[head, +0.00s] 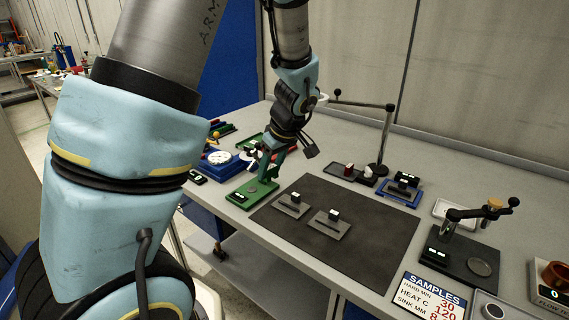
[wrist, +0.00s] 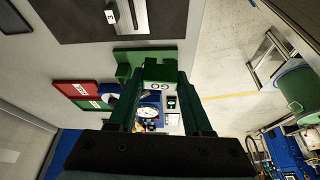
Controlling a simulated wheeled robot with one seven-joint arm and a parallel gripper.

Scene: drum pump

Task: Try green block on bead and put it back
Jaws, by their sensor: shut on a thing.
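My gripper (wrist: 160,85) has dark green fingers and is shut on a green block (wrist: 160,71) with white lettering that looks like "GO". In the head view my gripper (head: 264,174) points down just above a green plate (head: 252,194) beside the dark mat's left corner. The green plate also shows in the wrist view (wrist: 126,57), behind the block. I cannot tell whether the block touches it. Two grey plates, each with a dark strip and a small label block, lie on the mat: one nearer (head: 327,225), one farther left (head: 291,206). Their beads are too small to make out.
The dark mat (head: 375,235) is mostly clear. A post with a side arm (head: 387,135) and a blue tray (head: 400,192) stand behind it. A lever stand (head: 455,258) and a SAMPLES sign (head: 432,295) are at right. A red plate (wrist: 72,89) lies left of my gripper in the wrist view.

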